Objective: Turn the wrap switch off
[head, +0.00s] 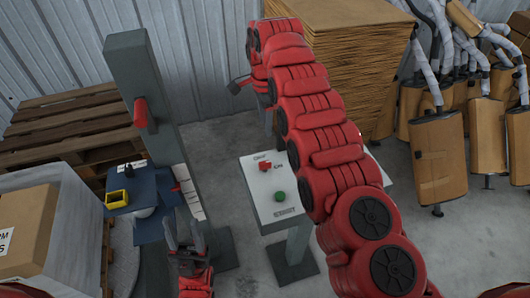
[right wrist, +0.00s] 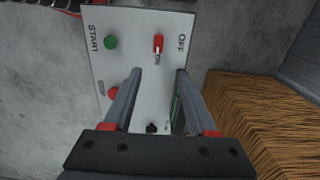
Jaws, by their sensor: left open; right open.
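The white control panel (right wrist: 130,20) fills the middle of the right wrist view. On it, a red toggle switch (right wrist: 158,43) stands beside the label OFF. My right gripper (right wrist: 158,72) is open and empty above the panel, its fingertips just short of the switch and roughly to either side of it; I see no contact. In the head view the panel (head: 255,205) stands on a grey post, and my right arm covers its right part. My left gripper (head: 188,240) is open and empty, away from the panel.
A green button (right wrist: 110,42), a red button (right wrist: 113,92) and a black knob (right wrist: 152,128) share the panel. A grey column (head: 150,110) with a red handle stands left of it. A cardboard stack (head: 350,60) is behind. Pallets (head: 70,130) and a box (head: 35,230) are at left.

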